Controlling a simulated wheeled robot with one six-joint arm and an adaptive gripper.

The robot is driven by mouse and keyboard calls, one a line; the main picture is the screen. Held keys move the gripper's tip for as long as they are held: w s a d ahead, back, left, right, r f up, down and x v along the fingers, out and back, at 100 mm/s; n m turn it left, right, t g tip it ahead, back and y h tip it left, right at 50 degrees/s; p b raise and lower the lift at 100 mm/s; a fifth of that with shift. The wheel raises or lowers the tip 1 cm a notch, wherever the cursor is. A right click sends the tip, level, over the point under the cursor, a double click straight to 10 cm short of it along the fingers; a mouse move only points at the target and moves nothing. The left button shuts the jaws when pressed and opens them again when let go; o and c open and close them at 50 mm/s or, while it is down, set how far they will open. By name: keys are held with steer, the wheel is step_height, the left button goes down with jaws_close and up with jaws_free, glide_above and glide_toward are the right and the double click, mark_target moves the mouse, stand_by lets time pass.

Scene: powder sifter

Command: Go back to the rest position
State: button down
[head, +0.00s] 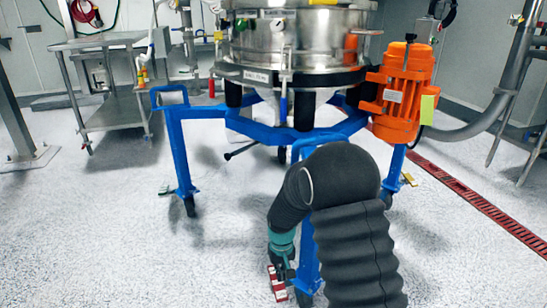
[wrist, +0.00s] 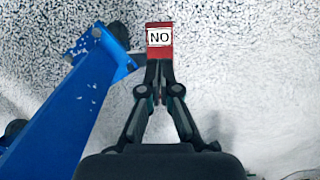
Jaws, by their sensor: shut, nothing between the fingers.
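My gripper (wrist: 159,70) is shut and empty, its fingertips together at the lower edge of a small red tab with a white "NO" label (wrist: 159,38). I cannot tell whether they touch it. In the head view my dark arm bends down in front of the sifter, and my gripper (head: 284,270) is low beside the front blue leg (head: 307,262). Red and white pieces (head: 277,287) show by the fingertips near the floor. In the wrist view the blue leg (wrist: 60,120) runs along the left.
The steel sifter (head: 300,42) stands on a blue wheeled frame (head: 178,140) with an orange motor (head: 403,95) at its right. A steel table (head: 105,42) is at the back left. A red floor drain (head: 470,198) runs along the right. The left floor is clear.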

steer(key=s+d+r+m+t+p, duration=0.1)
steer(key=s+d+r, duration=0.3)
steer(key=s+r, duration=0.5)
steer(key=s+d+r+m+t+p, duration=0.1)
steer(key=s+d+r+t+p, duration=0.2)
steer(key=s+r, duration=0.6)
steer(key=s+d+r+m+t+p, duration=0.1)
steer(key=s+d+r, duration=0.5)
steer(key=r, duration=1.2)
steer(key=s+p, duration=0.1)
steer(key=s, duration=0.2)
steer(key=shift+s+d+r+t, duration=0.2)
steer(key=shift+d+r+t, duration=0.2)
